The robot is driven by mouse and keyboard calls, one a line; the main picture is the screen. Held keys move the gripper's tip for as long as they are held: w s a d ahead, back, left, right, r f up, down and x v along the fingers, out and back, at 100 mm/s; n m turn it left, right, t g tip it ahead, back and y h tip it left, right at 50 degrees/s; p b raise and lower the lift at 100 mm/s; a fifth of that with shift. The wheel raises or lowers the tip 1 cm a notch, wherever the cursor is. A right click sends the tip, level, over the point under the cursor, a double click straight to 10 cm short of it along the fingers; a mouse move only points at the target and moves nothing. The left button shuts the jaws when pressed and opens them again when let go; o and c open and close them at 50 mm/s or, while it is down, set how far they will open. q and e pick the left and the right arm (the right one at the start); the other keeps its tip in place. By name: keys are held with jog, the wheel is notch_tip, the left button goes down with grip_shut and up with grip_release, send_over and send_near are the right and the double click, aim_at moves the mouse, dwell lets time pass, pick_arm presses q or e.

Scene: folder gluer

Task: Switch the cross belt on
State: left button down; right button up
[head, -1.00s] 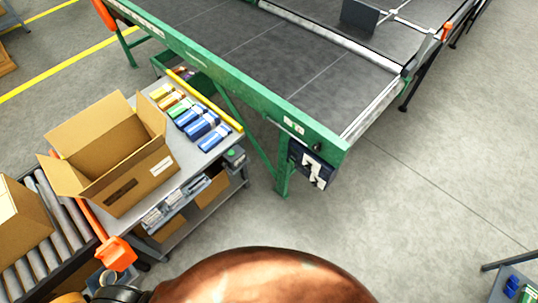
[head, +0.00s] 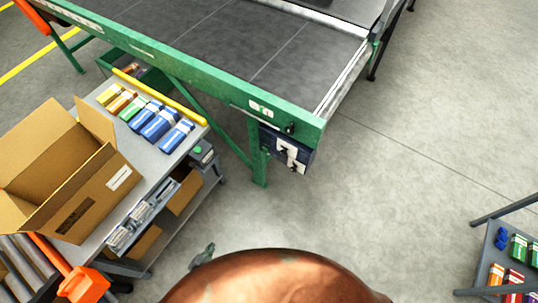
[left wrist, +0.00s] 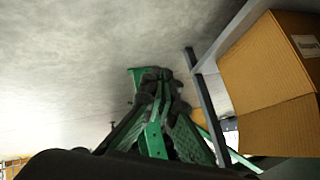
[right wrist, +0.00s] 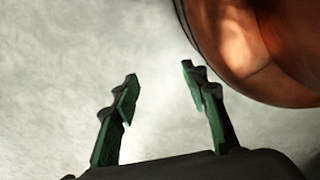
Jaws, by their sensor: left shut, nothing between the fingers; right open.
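The cross belt (head: 215,45) is a dark belt in a green frame across the top of the head view. A dark blue switch box (head: 308,157) with a white plate and dark knobs (head: 290,127) hangs under its near right corner. My left gripper (head: 208,250) shows only as a small tip at the bottom, well short of the box. In the left wrist view its green fingers (left wrist: 155,80) are shut with nothing between them. My right gripper (right wrist: 158,70) is open and empty above bare floor, beside my copper-coloured body. It is hidden in the head view.
A grey cart (head: 150,180) with several coloured packs and an open carton (head: 95,195) stands at the left. An orange-ended bar (head: 83,285) and rollers lie at lower left. A shelf with packs (head: 487,255) is at lower right. Floor before the switch box is clear.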

pick_arm(q)
jog(key=w+d+r+m+t+h+b, duration=0.1)
jog(key=w+d+r+m+t+b, duration=0.2)
jog(key=w, duration=0.4)
jog(key=w+d+r+m+t+h+b, duration=0.1)
jog(key=w+d+r, duration=0.25)
jog(key=w, duration=0.25)
jog(key=w+d+r+m+t+h+b, duration=0.1)
jog(key=w+d+r+m+h+b, duration=0.3)
jog(key=r, duration=0.6)
jog(key=w+d+r+m+t+h+b, duration=0.1)
jog(key=w+d+r+m+h+b, duration=0.2)
jog(key=d+r+m, duration=0.4)
notch_tip(320, 180, up, 4)
jog(key=w+m+b, duration=0.1)
jog(key=w, duration=0.1)
jog(key=shift+w+d+t+h, duration=0.25)
jog(key=shift+w+t+h, duration=0.1)
jog(key=shift+t+h, duration=0.05)
pick_arm(e)
jog(key=w+a+r, duration=0.1)
jog(key=w+r, duration=0.2)
jog(key=r, duration=0.4)
jog(key=w+r, duration=0.3)
jog(key=r, duration=0.3)
jog(key=shift+w+a+r+m+g, duration=0.2)
jog(key=shift+a+r+m+g, duration=0.1)
jog(key=shift+a+r, duration=0.05)
pick_arm(q)
jog(key=shift+f, duration=0.1)
